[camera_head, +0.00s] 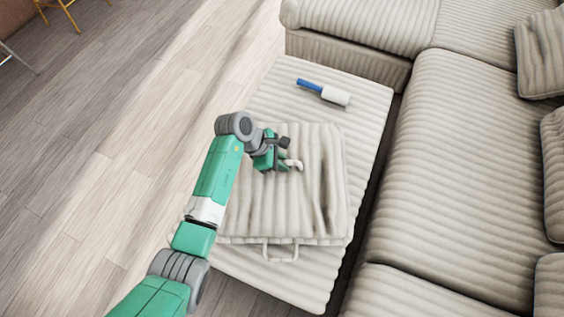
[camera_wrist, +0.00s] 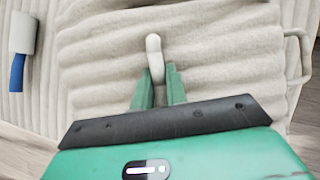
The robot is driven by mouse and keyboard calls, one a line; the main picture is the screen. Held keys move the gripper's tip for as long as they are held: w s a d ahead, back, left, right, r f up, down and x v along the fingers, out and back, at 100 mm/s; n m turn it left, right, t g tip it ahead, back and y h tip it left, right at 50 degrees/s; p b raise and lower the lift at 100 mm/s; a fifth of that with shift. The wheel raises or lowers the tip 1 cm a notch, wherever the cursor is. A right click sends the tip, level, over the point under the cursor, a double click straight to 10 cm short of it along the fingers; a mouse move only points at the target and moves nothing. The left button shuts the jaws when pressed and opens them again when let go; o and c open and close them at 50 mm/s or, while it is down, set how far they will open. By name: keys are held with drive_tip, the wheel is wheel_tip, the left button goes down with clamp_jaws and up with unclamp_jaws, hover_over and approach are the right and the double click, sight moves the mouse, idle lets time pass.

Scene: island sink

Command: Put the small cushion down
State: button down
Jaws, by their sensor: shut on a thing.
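The small cushion (camera_head: 300,205) is a beige ribbed square over the ottoman (camera_head: 365,102); it also fills the middle of the wrist view (camera_wrist: 220,60). A pale loop handle (camera_head: 281,256) sticks out from its near edge. My gripper (camera_head: 289,164) is over the cushion's far left part. In the wrist view its green fingers (camera_wrist: 158,90) are shut around a pale, rounded handle-like piece (camera_wrist: 154,48) at the cushion. I cannot tell whether the cushion's underside rests fully on the ottoman.
A lint roller (camera_head: 335,96) with a blue handle lies on the ottoman beyond the cushion. A beige ribbed sofa (camera_head: 450,160) with cushions stands close on the right, past a narrow dark gap. Wooden floor (camera_head: 120,130) is open on the left.

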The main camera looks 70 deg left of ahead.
drive_tip(key=shift+f, duration=0.1)
drive_tip(key=c, duration=1.4)
unclamp_jaws()
drive_tip(key=p+v, duration=0.6)
drive_tip(key=v, duration=0.5)
drive_tip(key=shift+w, duration=0.15)
drive_tip(key=shift+s+a+r, duration=0.15)
drive_tip(key=shift+s+r, duration=0.25)
drive_tip(key=shift+r, duration=0.15)
